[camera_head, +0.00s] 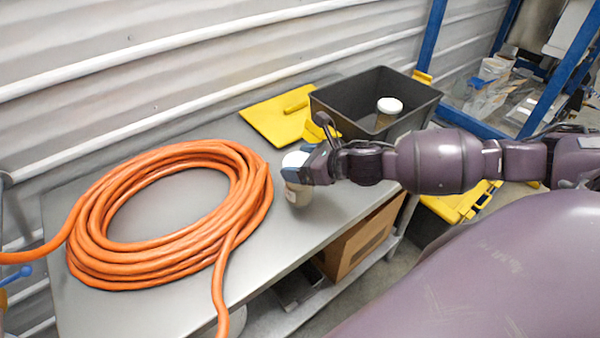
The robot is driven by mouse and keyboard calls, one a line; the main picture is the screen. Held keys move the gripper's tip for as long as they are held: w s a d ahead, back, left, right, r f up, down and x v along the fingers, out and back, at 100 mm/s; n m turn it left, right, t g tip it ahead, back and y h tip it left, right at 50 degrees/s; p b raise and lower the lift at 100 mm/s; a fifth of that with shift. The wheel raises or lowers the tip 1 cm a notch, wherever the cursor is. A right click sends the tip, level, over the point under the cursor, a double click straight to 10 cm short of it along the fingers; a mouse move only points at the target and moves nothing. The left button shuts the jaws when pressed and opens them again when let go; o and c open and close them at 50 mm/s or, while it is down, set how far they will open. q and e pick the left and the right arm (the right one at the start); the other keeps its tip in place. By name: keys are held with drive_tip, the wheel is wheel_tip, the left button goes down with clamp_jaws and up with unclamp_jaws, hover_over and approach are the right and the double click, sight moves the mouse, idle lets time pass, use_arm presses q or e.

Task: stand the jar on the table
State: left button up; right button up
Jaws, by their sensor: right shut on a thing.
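A jar (297,193) with a white lid and a pale body is between the fingers of my right gripper (297,174). The gripper reaches it from the right and is shut on it. The jar looks upright over the front part of the grey table (190,205). I cannot tell whether its base touches the table top. The fingers hide part of its middle. A second white-lidded jar (389,105) stands in the black bin at the back right. My left gripper does not show.
A large coil of orange hose (110,265) covers the table's left part, with one end over the front edge. The black bin (335,112) and a yellow board (272,122) lie at the back. A cardboard box (362,243) sits on the shelf below. Blue racking stands at right.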

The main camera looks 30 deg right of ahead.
wheel_tip(320, 180, down, 3)
drive_tip(key=shift+f, duration=0.35)
drive_tip(key=o, duration=1.3)
